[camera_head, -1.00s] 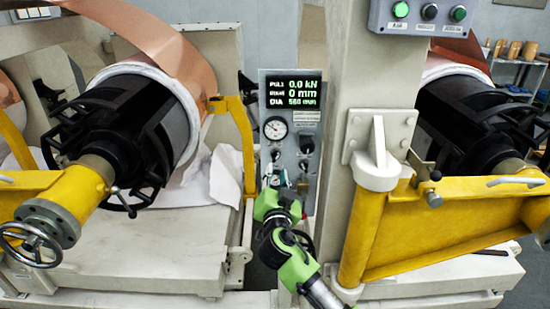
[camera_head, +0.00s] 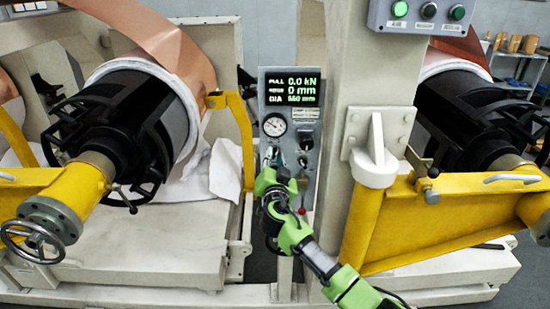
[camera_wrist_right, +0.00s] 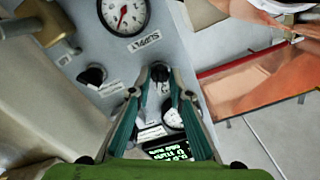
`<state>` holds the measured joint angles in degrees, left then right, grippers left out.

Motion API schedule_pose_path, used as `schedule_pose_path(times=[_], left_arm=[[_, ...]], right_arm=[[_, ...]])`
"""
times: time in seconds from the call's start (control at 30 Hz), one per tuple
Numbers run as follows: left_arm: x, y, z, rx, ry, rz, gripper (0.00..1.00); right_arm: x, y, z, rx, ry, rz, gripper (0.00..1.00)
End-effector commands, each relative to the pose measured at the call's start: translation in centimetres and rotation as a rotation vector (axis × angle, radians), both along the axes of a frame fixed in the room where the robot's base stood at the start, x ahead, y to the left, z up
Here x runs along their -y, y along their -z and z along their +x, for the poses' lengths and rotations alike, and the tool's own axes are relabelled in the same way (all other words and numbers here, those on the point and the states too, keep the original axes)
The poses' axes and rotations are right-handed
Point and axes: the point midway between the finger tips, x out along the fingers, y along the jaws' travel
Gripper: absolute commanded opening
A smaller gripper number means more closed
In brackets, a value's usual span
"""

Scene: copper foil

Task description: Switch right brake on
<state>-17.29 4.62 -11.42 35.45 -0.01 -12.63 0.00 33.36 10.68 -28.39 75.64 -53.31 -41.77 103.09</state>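The grey control panel (camera_head: 313,118) has two black switch knobs side by side below its gauge. The right knob (camera_head: 304,161) is free; it also shows at left in the right wrist view (camera_wrist_right: 93,75). The other knob (camera_wrist_right: 158,72) sits just beyond and between the fingertips of my right gripper (camera_wrist_right: 155,84). The fingers are apart, and I see no clear contact. In the head view my right gripper (camera_head: 272,158) is in front of the panel's left side and hides part of it. Label text near the knobs is too small to read. My left gripper is not in view.
The display (camera_head: 291,89) and round gauge (camera_head: 274,126) are above my gripper. A second gauge (camera_wrist_right: 123,13) shows in the wrist view. A beige column (camera_head: 365,70) stands close right, a yellow bracket (camera_head: 238,125) close left. A copper roll (camera_head: 165,45) is at left.

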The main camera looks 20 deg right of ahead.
Motion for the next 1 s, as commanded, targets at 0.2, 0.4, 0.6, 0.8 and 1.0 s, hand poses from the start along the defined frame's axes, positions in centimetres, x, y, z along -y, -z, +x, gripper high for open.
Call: schedule_pose_path(times=[0.2,0.4,0.6,0.8,1.0], left_arm=[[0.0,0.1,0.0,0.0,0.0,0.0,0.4],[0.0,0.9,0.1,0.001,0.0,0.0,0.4],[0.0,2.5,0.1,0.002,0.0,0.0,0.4],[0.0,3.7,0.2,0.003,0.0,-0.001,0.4],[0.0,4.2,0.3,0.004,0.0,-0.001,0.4]], right_arm=[[0.0,0.1,0.0,-0.002,0.001,-0.004,0.0],[0.0,0.3,0.0,-0.013,0.001,-0.042,0.0],[0.0,0.4,0.0,-0.043,0.0,-0.151,0.0],[0.1,0.3,0.0,-0.092,0.001,-0.319,0.0],[0.1,0.1,0.0,-0.145,0.001,-0.503,0.0]])
